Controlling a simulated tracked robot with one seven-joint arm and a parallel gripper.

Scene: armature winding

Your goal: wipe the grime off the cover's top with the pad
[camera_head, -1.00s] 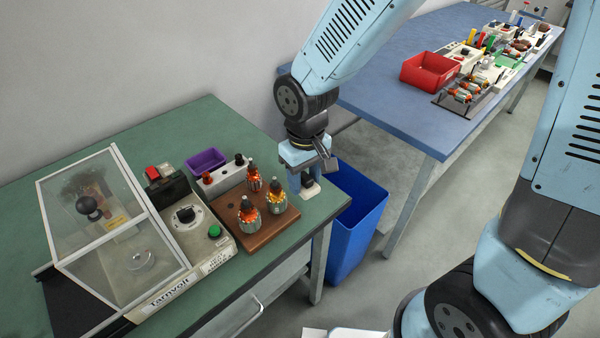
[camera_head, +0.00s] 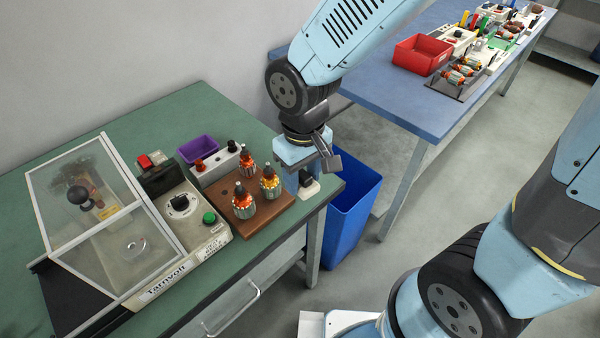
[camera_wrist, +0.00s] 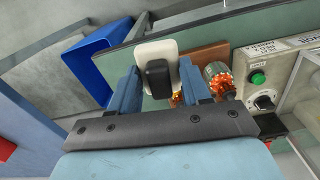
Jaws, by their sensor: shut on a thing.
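The clear cover (camera_head: 49,221) with a pale frame stands at the left of the green bench in the head view. A dark smudge of grime (camera_head: 88,168) shows in its rear pane, near a black knob. My gripper (camera_head: 308,172) is at the bench's right front corner, well to the right of the cover. It is shut on the pad (camera_head: 310,189), a white block with a black grip. In the wrist view the pad (camera_wrist: 174,50) shows between the two blue fingers. I cannot tell whether the pad touches the bench. The cover's grimy pane is outside the wrist view.
Between gripper and cover stand a wooden block (camera_head: 272,207) with several copper-wound armatures, a purple bin (camera_head: 198,149), and the Tarnvolt tester (camera_head: 205,238) with a green button. A blue bin (camera_head: 350,215) is beside the bench. A red tray (camera_head: 420,55) sits on the blue table.

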